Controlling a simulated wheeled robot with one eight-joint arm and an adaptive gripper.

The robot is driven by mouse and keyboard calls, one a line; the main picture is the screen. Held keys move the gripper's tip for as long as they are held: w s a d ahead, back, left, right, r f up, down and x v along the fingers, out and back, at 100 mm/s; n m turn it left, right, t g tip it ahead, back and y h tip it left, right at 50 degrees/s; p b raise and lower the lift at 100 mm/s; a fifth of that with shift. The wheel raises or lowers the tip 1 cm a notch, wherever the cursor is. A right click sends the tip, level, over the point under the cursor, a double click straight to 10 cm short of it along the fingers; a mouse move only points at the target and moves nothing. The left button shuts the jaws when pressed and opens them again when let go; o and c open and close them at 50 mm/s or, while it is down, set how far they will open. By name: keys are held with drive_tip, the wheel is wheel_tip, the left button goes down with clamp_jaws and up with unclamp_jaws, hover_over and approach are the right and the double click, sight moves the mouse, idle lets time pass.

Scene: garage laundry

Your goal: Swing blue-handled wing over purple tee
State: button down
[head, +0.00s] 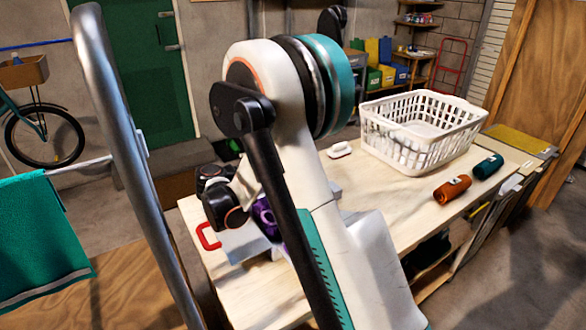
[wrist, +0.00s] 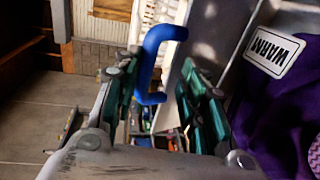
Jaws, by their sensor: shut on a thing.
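The blue handle (wrist: 158,50) shows in the wrist view between the green-padded fingers of my gripper (wrist: 155,88), which is shut on it. A grey panel (wrist: 212,38) beside the handle looks like the blue-handled wing, tilted up; its exact angle is hard to tell. In the head view part of the purple tee (head: 266,216) shows behind my arm, on a grey board (head: 245,246) with a red handle (head: 207,237). The blue handle is hidden there.
The wooden table (head: 365,205) holds a white laundry basket (head: 420,135), an orange roll (head: 452,189), a teal roll (head: 487,166) and a small white item (head: 339,150). A metal rack (head: 128,150) with a teal towel (head: 38,240) stands at the left.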

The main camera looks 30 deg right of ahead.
drive_tip(key=shift+s+d+f, duration=0.2)
drive_tip(key=shift+s+f, duration=0.05)
drive_tip(key=shift+f, duration=0.25)
drive_tip(key=c, duration=1.6)
unclamp_jaws()
drive_tip(key=shift+c, duration=0.2)
drive_tip(key=shift+o, duration=0.6)
drive_tip(key=shift+w+d+f, duration=0.1)
drive_tip(key=shift+d, duration=0.1)
drive_tip(key=shift+a, duration=0.15)
drive_tip(key=shift+c, duration=0.6)
drive_tip(key=shift+a+r, duration=0.2)
drive_tip(key=shift+a, duration=0.35)
drive_tip(key=shift+c, duration=0.4)
drive_tip(key=a, duration=0.3)
drive_tip(key=a+r, duration=0.1)
drive_tip(key=a, duration=0.3)
drive_tip(key=a+r, duration=0.1)
drive_tip(key=a, duration=0.2)
drive_tip(key=shift+w+a+r, duration=0.1)
drive_tip(key=shift+a+r, duration=0.1)
drive_tip(key=shift+a, duration=0.2)
drive_tip(key=shift+c, duration=0.6)
